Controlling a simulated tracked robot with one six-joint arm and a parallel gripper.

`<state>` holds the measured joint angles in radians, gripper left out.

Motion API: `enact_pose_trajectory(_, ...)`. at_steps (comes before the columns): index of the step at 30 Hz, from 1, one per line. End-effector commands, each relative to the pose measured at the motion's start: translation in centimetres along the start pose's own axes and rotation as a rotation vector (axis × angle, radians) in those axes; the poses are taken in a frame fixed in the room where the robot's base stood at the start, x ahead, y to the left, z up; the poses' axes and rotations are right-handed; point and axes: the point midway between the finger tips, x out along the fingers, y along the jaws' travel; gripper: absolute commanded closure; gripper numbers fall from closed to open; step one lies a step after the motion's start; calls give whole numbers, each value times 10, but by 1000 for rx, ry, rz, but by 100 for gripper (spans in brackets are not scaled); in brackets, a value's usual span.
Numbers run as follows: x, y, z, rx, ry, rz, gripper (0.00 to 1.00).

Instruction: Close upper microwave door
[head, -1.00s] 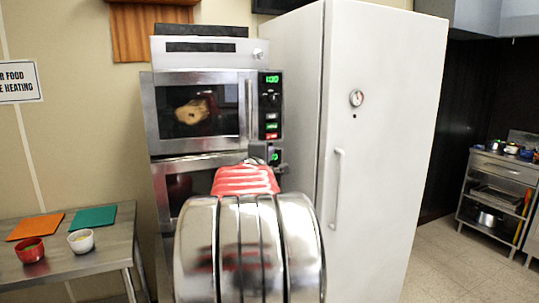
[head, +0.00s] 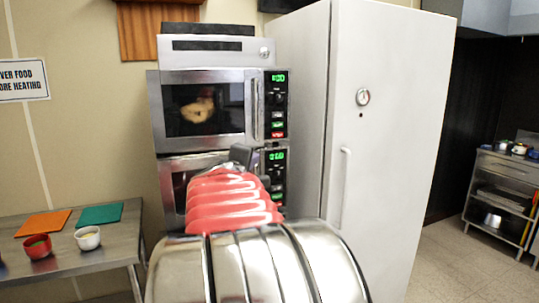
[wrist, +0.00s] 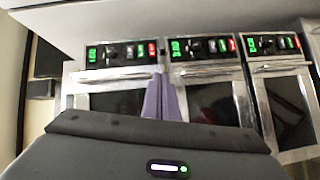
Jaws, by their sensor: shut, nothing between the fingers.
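The upper microwave (head: 168,115) is a steel oven with a dark window and a food item behind the glass. Its door looks flush or nearly flush with the front; I cannot tell if a small gap remains. Its vertical handle (head: 255,108) is beside the lit control panel (head: 276,105). My gripper (head: 242,155) is just below that door's lower right corner, in front of the lower microwave (head: 175,175). In the wrist view, the purple fingers (wrist: 165,98) are together and empty, near the seam between the upper microwave (wrist: 115,100) and the one below.
A tall white fridge (head: 395,130) stands close on the right. A steel table (head: 65,258) on the left holds an orange board (head: 43,223), a green board (head: 100,214) and small bowls (head: 88,238). A third microwave (wrist: 290,110) shows in the wrist view. Open floor lies at the right.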

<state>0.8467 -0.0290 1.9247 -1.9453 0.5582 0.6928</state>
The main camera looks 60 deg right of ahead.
Motion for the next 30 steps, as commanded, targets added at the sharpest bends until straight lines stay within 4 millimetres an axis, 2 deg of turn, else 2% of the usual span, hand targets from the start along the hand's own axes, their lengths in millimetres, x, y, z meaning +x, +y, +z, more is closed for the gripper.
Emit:
enact_pose_trajectory(1, -18, -5, -8, 33, 5, -22, 100)
enact_pose_trajectory(4, -48, -19, -18, 96, 1, -76, 100)
enact_pose_trajectory(13, -145, -74, -36, 253, -7, -292, 100)
enact_pose_trajectory(23, -265, -151, -42, 360, 3, -613, 100)
enact_pose_trajectory(30, -362, -207, -37, 388, 27, -890, 100)
